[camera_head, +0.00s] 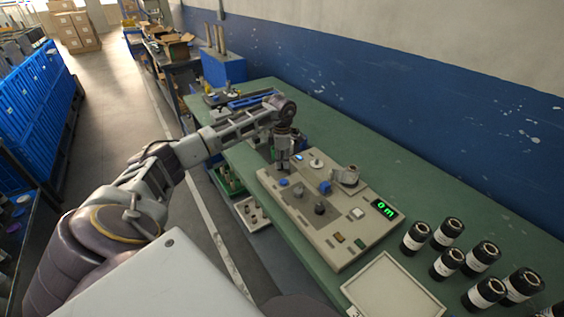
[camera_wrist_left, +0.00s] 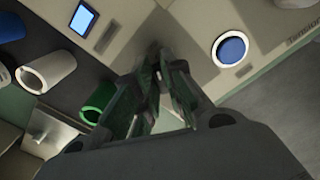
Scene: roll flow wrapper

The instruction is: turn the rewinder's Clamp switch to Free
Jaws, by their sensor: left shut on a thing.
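The rewinder is a beige control box (camera_head: 331,243) on the green bench, with several knobs and a green digital display (camera_head: 384,208). My left gripper (camera_head: 283,168) points down at the box's far left end. In the left wrist view its fingers (camera_wrist_left: 158,75) are closed together at the box's top face, on a small part that they hide, apparently the Clamp switch. Its pointer and lettering cannot be read. A blue round button (camera_wrist_left: 231,50) lies right of the fingers, near the word Tension. A small lit screen (camera_wrist_left: 84,18) is at upper left. My right gripper is not in view.
A blue knob (camera_head: 324,188) and a grey roll (camera_head: 345,175) stand on the box, close to my gripper. Several black rolls (camera_head: 447,233) and a pale tray (camera_head: 393,288) are at the right. A green cylinder (camera_wrist_left: 99,102) and a white cylinder (camera_wrist_left: 48,72) are left of the fingers.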

